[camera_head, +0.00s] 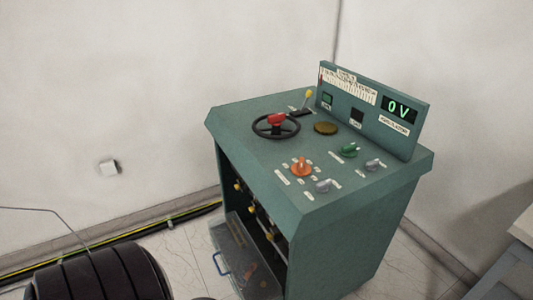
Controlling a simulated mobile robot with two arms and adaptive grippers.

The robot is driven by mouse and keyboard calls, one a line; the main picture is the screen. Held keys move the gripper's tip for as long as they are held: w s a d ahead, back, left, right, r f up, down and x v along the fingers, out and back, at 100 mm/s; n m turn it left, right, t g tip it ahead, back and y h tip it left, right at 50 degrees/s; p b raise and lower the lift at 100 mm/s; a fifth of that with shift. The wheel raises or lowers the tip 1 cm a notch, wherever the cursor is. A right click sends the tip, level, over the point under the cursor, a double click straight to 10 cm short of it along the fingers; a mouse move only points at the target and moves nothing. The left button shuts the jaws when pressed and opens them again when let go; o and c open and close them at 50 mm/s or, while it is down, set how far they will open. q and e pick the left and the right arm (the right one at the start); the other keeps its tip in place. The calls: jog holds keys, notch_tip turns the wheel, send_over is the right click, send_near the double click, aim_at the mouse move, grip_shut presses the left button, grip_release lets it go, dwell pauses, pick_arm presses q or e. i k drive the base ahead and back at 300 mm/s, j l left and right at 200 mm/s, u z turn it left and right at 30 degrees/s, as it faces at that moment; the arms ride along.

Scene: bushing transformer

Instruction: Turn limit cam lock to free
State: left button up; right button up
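A green control cabinet (330,255) stands in the middle of the view. Its top has a black handwheel (276,126) with a red hub, an orange selector knob (301,167), a green knob (349,150) and two grey knobs, one at the front (322,186) and one at the right (374,165). A yellow-tipped lever (308,95) stands at the back by the panel. The small labels are unreadable, so I cannot tell which control is the limit cam lock. Neither gripper is in view.
An upright panel (413,139) with a green "0 V" display (398,109) rises along the cabinet's back right. A black ribbed cylinder (95,275) is at the lower left. A pale table (523,228) edges in at right. Cables (120,233) run along the wall.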

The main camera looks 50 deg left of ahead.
aim_at(322, 187)
jog(key=u, duration=1.15)
